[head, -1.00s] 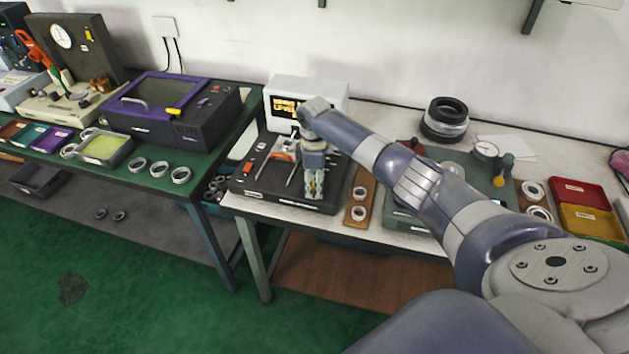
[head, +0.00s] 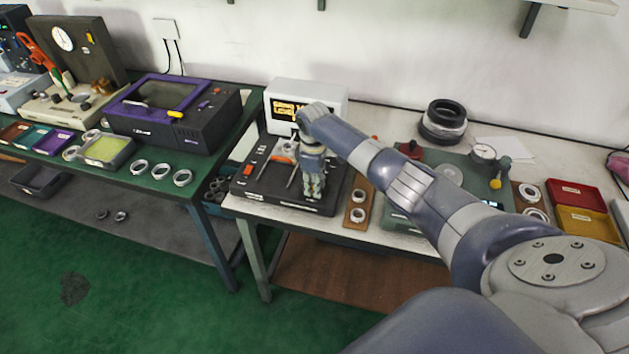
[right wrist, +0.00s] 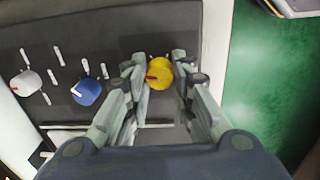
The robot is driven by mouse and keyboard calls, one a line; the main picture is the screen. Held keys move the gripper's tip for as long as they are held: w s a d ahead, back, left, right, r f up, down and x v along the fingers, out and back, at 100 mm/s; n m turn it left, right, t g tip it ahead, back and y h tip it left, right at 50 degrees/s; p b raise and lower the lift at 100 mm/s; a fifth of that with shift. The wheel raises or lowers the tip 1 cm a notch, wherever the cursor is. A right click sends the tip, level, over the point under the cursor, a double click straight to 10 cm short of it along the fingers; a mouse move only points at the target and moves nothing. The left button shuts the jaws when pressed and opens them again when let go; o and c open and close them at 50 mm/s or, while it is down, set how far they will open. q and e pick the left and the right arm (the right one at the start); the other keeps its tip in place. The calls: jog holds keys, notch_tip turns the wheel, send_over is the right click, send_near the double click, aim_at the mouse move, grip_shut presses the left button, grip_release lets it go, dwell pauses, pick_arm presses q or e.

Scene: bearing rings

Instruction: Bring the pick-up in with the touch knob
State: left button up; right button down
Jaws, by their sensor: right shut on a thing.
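My right gripper (head: 314,190) points down over the front right of a black instrument unit (head: 262,194). In the right wrist view its fingers (right wrist: 160,76) are shut on a yellow knob (right wrist: 160,72) with a red pointer mark. A blue knob (right wrist: 86,91) and a white knob (right wrist: 26,83) stand in a row to its left on the dark panel, with white marks around them. I cannot read which knob bears the touch label. The pick-up is not clearly made out. My left gripper is out of view.
A white display box (head: 335,97) with lit yellow text, partly behind my arm, stands behind the unit. A wooden strip with rings (head: 358,205) lies just right of it. A green gauge plate (head: 470,180) stands further right. A gap separates the left bench (head: 190,205).

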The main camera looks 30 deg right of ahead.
jog(key=m+p, duration=0.1)
jog(key=m, duration=0.2)
jog(key=shift+r+p, duration=0.2)
jog(key=shift+p, duration=0.15)
jog(key=m+p, duration=0.1)
jog(key=m, duration=0.1)
jog(key=shift+m, duration=0.3)
jog(key=m+p, duration=0.1)
jog(key=m, duration=0.2)
jog(key=shift+w+f, duration=0.1)
jog(key=shift+m+p, duration=0.5)
jog(key=shift+m, duration=0.8)
jog(key=c, duration=1.5)
grip_release()
jog(key=shift+o, duration=0.8)
